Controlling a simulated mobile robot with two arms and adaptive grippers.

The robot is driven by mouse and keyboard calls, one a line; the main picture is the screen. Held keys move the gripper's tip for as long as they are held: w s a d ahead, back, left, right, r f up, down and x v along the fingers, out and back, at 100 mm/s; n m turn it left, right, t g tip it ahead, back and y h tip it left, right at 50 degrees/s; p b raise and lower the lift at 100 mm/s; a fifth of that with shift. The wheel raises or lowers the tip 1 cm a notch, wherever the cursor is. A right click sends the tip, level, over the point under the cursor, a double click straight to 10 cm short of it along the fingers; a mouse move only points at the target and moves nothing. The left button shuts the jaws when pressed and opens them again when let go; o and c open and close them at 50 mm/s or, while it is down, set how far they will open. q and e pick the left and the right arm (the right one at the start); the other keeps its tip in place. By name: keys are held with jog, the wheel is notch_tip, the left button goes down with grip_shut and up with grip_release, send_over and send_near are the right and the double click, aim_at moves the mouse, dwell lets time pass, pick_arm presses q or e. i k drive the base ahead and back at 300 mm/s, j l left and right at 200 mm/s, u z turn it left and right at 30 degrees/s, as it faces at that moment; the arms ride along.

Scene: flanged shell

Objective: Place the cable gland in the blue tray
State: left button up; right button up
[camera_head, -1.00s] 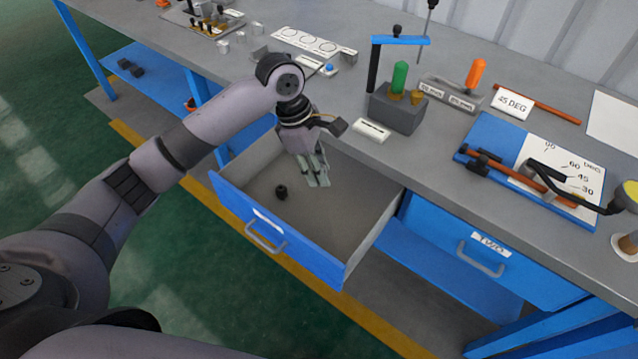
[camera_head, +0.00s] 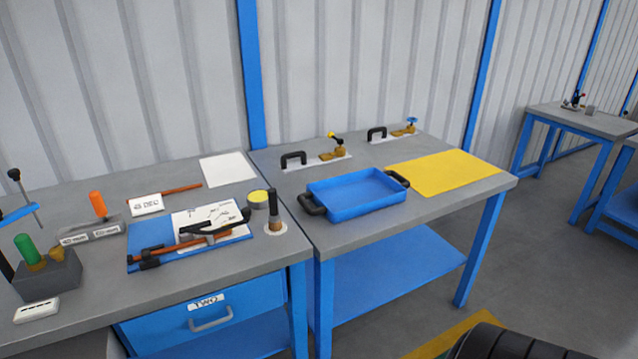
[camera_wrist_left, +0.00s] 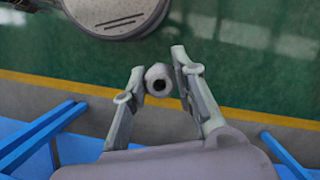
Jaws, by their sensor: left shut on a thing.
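The blue tray (camera_head: 357,195) sits on the right workbench in the head view, with a black handle at each end. It looks empty. My left gripper (camera_wrist_left: 157,72) shows only in the left wrist view. Its fingers are shut on the cable gland (camera_wrist_left: 158,80), a small grey round piece with a dark hole facing the camera. The gland is held near the fingertips, above the green floor and away from the tray. My right gripper is not in view.
A yellow mat (camera_head: 446,173) lies right of the tray. Some bench top in front of the tray is bare.

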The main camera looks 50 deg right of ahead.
aim_at(334, 203)
jog(key=l+z, duration=0.1)
jog(key=l, duration=0.5)
jog(key=l+z, duration=0.1)
jog(key=l, duration=0.55)
jog(key=i+l+z, duration=0.1)
jog(key=l, duration=0.5)
jog(key=i+l+z, duration=0.15)
jog(key=l, duration=0.45)
